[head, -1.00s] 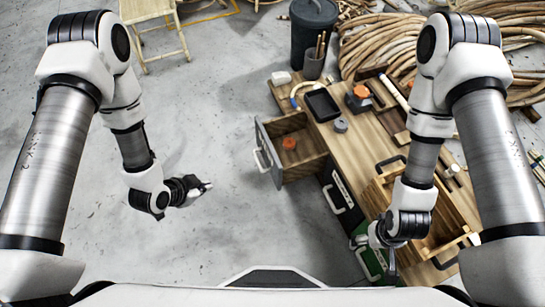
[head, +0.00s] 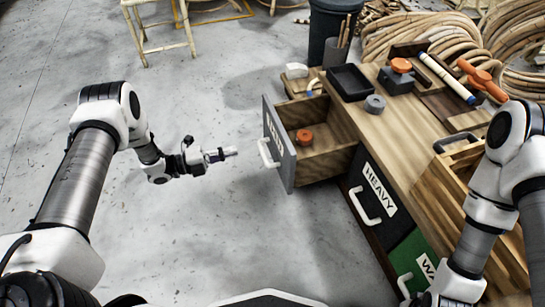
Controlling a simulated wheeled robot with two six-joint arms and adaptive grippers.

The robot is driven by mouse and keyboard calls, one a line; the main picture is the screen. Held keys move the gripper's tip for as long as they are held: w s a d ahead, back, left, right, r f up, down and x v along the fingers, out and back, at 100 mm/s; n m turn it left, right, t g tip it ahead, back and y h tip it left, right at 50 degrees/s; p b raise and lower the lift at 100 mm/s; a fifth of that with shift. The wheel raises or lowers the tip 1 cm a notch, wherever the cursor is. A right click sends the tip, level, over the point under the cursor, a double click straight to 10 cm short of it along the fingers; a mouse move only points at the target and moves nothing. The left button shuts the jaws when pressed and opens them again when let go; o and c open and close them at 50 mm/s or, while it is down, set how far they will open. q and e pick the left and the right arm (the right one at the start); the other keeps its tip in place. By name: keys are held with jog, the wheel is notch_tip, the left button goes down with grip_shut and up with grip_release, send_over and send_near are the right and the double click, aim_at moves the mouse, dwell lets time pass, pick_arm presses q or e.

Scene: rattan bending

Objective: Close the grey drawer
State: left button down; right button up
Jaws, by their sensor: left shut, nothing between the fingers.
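The grey drawer (head: 280,144) stands pulled out from the left side of the wooden workbench (head: 400,120). Its grey front has a white handle (head: 267,153) facing left, and an orange round object (head: 304,136) lies inside on the wooden bottom. My left gripper (head: 230,152) is shut and empty, left of the handle and apart from it, pointing right towards the drawer front. My right arm reaches down at the right edge over the bench's near end; its gripper's fingers cannot be made out.
A black drawer labelled HEAVY (head: 372,193) and a green drawer (head: 414,262) are shut below and nearer. On the bench top are a black tray (head: 350,82), a grey round piece (head: 375,103) and a wooden crate (head: 470,175). The floor left of the bench is clear.

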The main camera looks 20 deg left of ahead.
aim_at(282, 138)
pick_arm(q)
jog(key=b+x, duration=0.5)
jog(key=x, duration=0.8)
jog(key=shift+w+d+r+b, duration=0.1)
jog(key=shift+w+d+b, duration=0.1)
jog(key=shift+d+b, duration=0.15)
jog(key=shift+w+d+r, duration=0.1)
pick_arm(e)
notch_tip(282, 138, down, 6)
jog(key=shift+r, duration=0.2)
